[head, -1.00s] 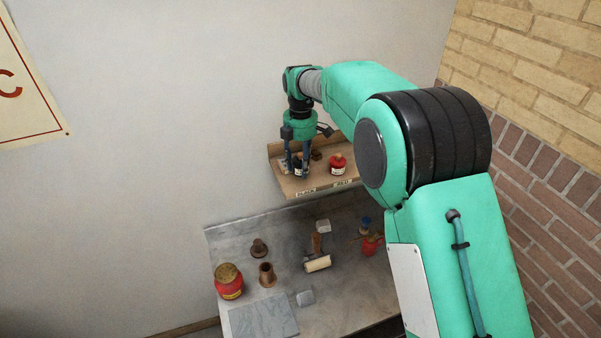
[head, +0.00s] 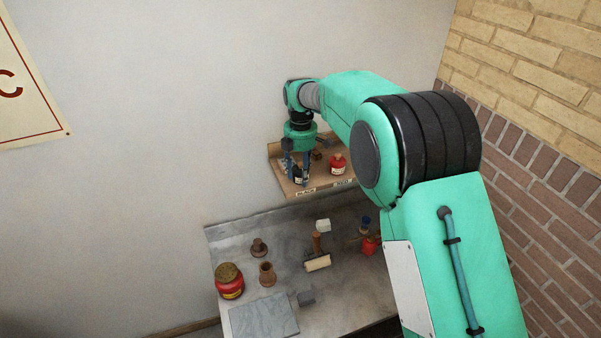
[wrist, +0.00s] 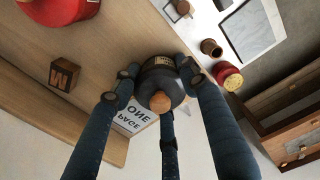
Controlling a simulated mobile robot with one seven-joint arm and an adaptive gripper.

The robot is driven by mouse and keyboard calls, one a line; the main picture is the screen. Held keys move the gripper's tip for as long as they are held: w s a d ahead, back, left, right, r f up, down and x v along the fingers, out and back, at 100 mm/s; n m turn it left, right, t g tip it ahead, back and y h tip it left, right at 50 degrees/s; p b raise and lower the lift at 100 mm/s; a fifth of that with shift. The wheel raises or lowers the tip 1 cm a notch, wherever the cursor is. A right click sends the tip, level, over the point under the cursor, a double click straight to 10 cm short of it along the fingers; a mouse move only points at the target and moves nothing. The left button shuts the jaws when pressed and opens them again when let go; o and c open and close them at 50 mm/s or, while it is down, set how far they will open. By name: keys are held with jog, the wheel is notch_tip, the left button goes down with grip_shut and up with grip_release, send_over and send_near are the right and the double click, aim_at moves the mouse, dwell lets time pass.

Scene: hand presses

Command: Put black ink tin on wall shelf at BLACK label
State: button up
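The black ink tin (head: 298,172), with a brown knob on its lid, is at the left end of the wall shelf (head: 320,181), behind the BLACK label (head: 306,192) on the front edge. In the wrist view, the tin (wrist: 160,88) is upright between the fingers of my gripper (wrist: 157,72), which press close on both sides. My gripper (head: 297,178) points down from above. I cannot tell whether the tin's base touches the shelf.
A red tin (head: 337,164) stands on the shelf to the right, behind the RED label. A wooden letter block (wrist: 63,75) and a printed card (wrist: 136,115) are near my fingers. Below, the bench holds another red tin (head: 229,281), a roller (head: 317,262) and a slab (head: 264,317).

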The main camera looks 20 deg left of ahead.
jog(key=o, duration=0.3)
notch_tip(320, 180, up, 12)
jog(key=shift+r, duration=0.1)
dwell(0.7)
dwell(0.5)
jog(key=shift+d, duration=0.1)
